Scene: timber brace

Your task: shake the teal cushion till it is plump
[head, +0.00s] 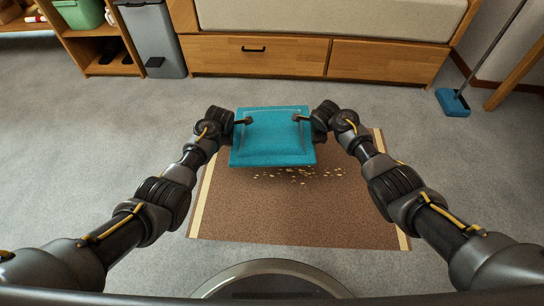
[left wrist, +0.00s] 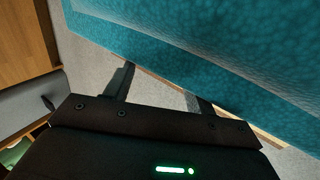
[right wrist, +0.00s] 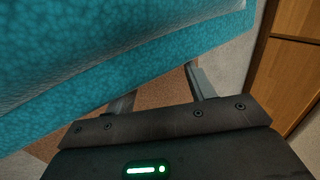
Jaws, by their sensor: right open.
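The teal cushion (head: 272,138) is level over the brown mat (head: 300,215), and looks raised off it. My left gripper (head: 243,121) is at its left edge, with a dark finger over the top face. In the left wrist view the cushion (left wrist: 225,50) hides the fingertips; the fingers stand apart and seem closed on its edge. My right gripper (head: 301,118) is at the right edge, also with a finger over the top. In the right wrist view its fingers are spread beside the cushion (right wrist: 120,60), and their tips are partly hidden.
Yellow crumbs (head: 300,175) lie scattered below the cushion's front edge. Behind stand a wooden drawer bench (head: 300,58), a grey bin (head: 152,38) and a shelf with a green box (head: 80,14). A blue mop (head: 453,102) stands at the right. Grey floor is free around the mat.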

